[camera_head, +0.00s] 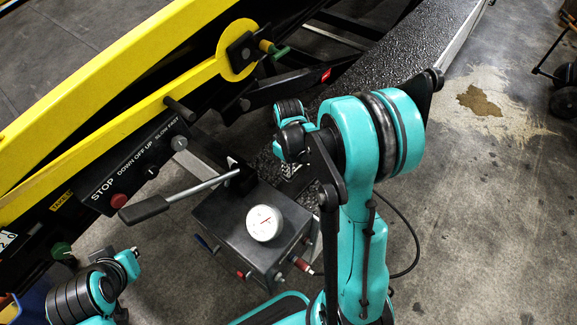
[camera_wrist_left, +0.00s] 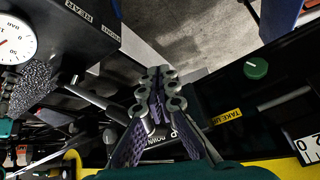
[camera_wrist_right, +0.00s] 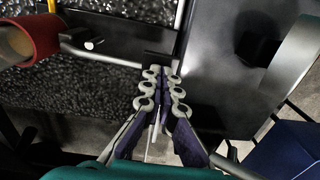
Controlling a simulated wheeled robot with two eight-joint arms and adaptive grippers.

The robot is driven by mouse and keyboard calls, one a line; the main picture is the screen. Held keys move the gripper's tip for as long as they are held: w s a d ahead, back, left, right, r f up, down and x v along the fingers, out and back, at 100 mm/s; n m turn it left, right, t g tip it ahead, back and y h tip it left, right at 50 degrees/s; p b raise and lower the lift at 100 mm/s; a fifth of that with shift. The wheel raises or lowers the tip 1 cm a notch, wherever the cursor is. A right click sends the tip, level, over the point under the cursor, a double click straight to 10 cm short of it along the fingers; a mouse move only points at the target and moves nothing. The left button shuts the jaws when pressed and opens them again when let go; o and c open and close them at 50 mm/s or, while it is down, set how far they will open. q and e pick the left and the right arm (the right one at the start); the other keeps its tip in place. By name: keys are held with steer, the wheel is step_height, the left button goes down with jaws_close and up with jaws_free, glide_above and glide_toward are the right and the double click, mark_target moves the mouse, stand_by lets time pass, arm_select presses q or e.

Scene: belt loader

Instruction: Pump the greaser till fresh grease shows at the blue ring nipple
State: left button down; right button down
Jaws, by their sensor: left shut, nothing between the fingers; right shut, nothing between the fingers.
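The greaser is a dark box (camera_head: 235,225) with a round white gauge (camera_head: 264,222) on top. Its pump lever (camera_head: 190,193) is a steel rod with a black grip (camera_head: 144,209), sticking out left of the box. In the left wrist view, the gauge (camera_wrist_left: 14,40) and box (camera_wrist_left: 75,30) show at upper left. My left gripper (camera_wrist_left: 160,72) is shut and empty, near a grey rod below the box. My right gripper (camera_wrist_right: 164,75) is shut and empty beside a dark panel; in the head view my right arm hides part of its surroundings.
A yellow loader beam (camera_head: 110,85) and a black control panel (camera_head: 135,165) with a red stop button (camera_head: 118,201) lie on the left. A black textured belt (camera_head: 395,65) runs behind. A green knob (camera_wrist_left: 256,68) is near my left gripper. Stained concrete floor is open at right.

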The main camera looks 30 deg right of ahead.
mark_target(285, 179)
steer(key=f+h+b, duration=0.1)
steer(key=f+b, duration=0.1)
steer(key=a+f+t+h+b, duration=0.1)
steer(key=f+b, duration=0.1)
steer(key=shift+s+a+f+h+b, duration=0.1)
steer(key=shift+s+f+h+b, duration=0.1)
steer(key=shift+f+h+b, duration=0.2)
steer(key=shift+f+b, duration=0.4)
steer(key=shift+f, duration=0.1)
steer(key=shift+s+r, duration=0.1)
